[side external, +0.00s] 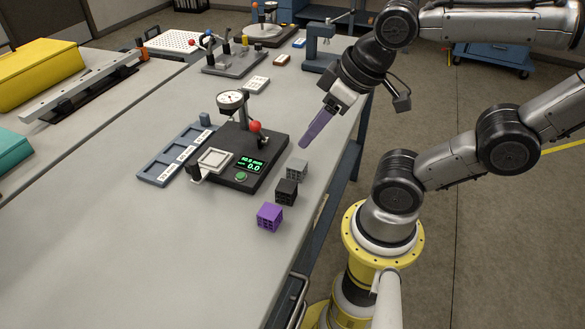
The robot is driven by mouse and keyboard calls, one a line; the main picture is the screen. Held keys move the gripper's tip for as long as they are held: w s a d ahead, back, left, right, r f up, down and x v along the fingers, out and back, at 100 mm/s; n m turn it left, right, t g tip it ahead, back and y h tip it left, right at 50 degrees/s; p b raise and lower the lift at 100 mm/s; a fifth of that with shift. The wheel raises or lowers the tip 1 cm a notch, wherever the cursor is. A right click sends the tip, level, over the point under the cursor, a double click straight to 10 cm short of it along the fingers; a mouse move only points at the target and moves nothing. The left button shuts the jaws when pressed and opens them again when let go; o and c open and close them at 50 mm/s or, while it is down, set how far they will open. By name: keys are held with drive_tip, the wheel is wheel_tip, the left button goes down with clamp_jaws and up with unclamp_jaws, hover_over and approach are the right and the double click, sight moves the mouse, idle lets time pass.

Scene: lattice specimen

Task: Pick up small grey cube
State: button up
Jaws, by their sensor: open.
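The small grey cube (297,170) is a lattice block on the table, to the right of the black test stand. Its side faces show a grid of holes. My gripper (305,144) has long purple fingers and points down and left. Its fingertips are above the grey cube in the picture, with a gap between them and the cube. The fingers overlap in this view, so the space between them is hidden. Nothing shows held in them.
A black lattice cube (286,192) stands close in front of the grey one, and a purple cube (270,217) is nearer still. The test stand (232,180) with its dial gauge (232,101) and red knob is to the left. Bare table lies at the front left.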

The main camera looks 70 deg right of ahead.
idle(0.4)
drive_tip(key=o, duration=0.6)
drive_tip(key=shift+c, duration=0.2)
drive_tip(key=n+g, duration=0.6)
drive_tip(key=n, duration=1.2)
hover_over(298, 163)
wheel_tip(298, 163, down, 4)
wheel_tip(298, 163, down, 8)
drive_tip(key=shift+r, duration=0.1)
drive_tip(key=shift+d+f, duration=0.1)
drive_tip(key=shift+f, duration=2.7)
